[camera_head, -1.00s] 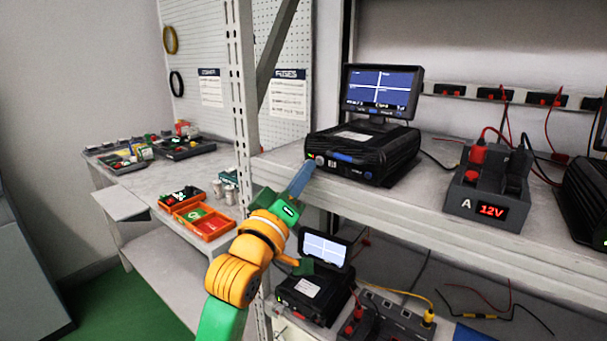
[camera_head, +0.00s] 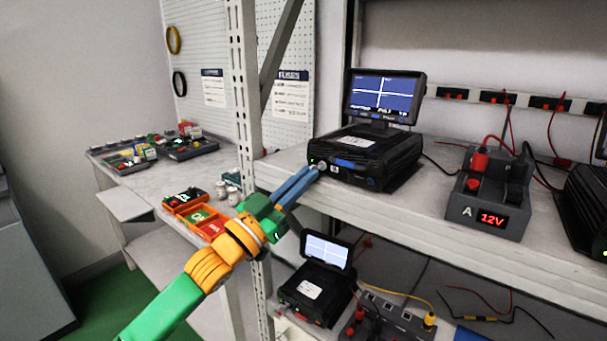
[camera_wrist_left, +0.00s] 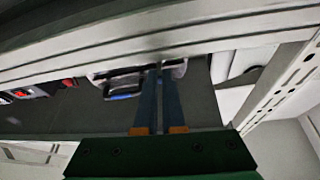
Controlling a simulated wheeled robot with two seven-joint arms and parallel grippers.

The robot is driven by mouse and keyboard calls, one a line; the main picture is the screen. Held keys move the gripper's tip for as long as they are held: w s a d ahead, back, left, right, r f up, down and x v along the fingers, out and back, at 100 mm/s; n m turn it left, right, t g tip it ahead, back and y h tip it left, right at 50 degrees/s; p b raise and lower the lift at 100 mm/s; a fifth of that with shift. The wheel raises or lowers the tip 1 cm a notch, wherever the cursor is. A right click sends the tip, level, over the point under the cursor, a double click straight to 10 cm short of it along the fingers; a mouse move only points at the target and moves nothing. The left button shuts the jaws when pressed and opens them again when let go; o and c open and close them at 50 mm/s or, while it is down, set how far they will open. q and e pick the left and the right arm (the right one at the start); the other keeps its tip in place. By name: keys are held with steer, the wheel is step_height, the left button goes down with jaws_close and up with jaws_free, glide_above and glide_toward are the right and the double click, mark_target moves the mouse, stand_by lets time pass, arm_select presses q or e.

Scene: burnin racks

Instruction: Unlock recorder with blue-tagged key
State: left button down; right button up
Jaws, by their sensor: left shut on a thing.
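The recorder (camera_head: 368,158) is a black box on the upper shelf, with a lit monitor (camera_head: 384,92) above it and a blue strip on its front. A round silver lock (camera_head: 321,164) is at the front's left end. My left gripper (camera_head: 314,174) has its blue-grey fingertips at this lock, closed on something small. The key and its tag are too small or hidden to make out. The left wrist view shows the fingertips (camera_wrist_left: 159,70) close together against the recorder's front (camera_wrist_left: 125,84). My right gripper is not in view.
A power unit marked 12V (camera_head: 490,195) stands right of the recorder. A second, smaller recorder (camera_head: 315,292) sits on the lower shelf. A shelf post (camera_head: 247,130) rises left of the gripper. Orange trays (camera_head: 212,229) lie on the side table.

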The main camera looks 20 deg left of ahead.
arm_select(q)
steer(key=m+h+p, duration=0.1)
steer(key=m, duration=0.1)
steer(key=m+g+h+p, duration=0.1)
steer(key=m, duration=0.1)
steer(key=m+g+p, duration=0.1)
steer(key=m+p, duration=0.1)
steer(key=shift+a+r+h, duration=0.2)
steer(key=shift+r+h, duration=0.2)
steer(key=shift+w+f+m+g+h+p, duration=0.1)
steer(key=shift+m+g+h+p, duration=0.1)
steer(key=shift+m+g+p, duration=0.6)
steer(key=shift+f+m+g+h+p, duration=0.1)
steer(key=shift+m+h+p, duration=0.2)
steer(key=shift+m, duration=1.2)
steer(key=c, duration=1.3)
jaws_free()
